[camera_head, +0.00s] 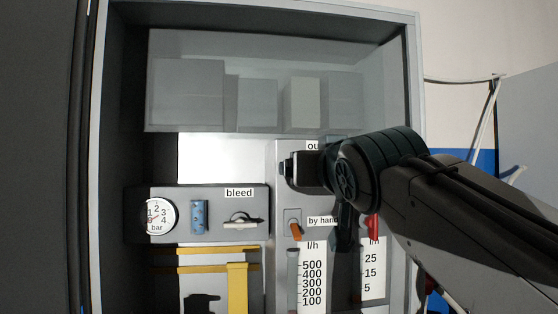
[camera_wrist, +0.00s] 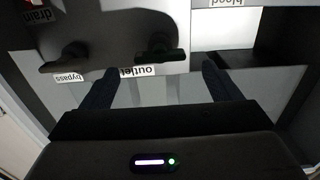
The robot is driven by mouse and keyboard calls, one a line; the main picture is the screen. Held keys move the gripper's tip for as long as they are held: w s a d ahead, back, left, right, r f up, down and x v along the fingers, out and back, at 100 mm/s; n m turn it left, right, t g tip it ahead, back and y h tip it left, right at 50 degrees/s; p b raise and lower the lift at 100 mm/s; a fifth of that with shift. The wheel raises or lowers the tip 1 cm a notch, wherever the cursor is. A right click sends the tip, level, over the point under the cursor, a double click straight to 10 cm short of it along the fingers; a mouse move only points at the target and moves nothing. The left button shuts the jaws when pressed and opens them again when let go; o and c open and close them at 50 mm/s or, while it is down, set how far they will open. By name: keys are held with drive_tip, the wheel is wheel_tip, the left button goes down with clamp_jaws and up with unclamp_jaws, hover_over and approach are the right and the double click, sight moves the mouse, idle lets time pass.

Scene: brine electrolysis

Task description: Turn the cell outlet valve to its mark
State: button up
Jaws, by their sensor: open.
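The outlet valve handle (camera_wrist: 160,50) is a dark lever lying level on the grey panel in the wrist view, where the labels appear upside down. The "outlet" label (camera_wrist: 137,72) sits beside it. My gripper (camera_wrist: 159,67) is open, with its two dark fingers to either side of the label in the picture and nothing held between them. I cannot tell how far the fingertips are from the handle. In the head view my gripper (camera_head: 305,168) and wrist cover the outlet valve and part of its label (camera_head: 313,146). No mark for the valve can be made out.
Another dark handle (camera_wrist: 65,57), near the "bypass" label (camera_wrist: 68,77), stands left of the outlet valve in the wrist view. The head view shows the bleed handle (camera_head: 243,219), a gauge (camera_head: 160,216), an orange lever (camera_head: 296,231) and a red handle (camera_head: 373,227). Cabinet walls enclose the panel.

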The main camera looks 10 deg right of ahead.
drive_tip(key=w+p, duration=0.2)
drive_tip(key=w, duration=0.4)
drive_tip(key=shift+w, duration=0.2)
drive_tip(key=shift+c, duration=0.3)
drive_tip(key=c, duration=0.9)
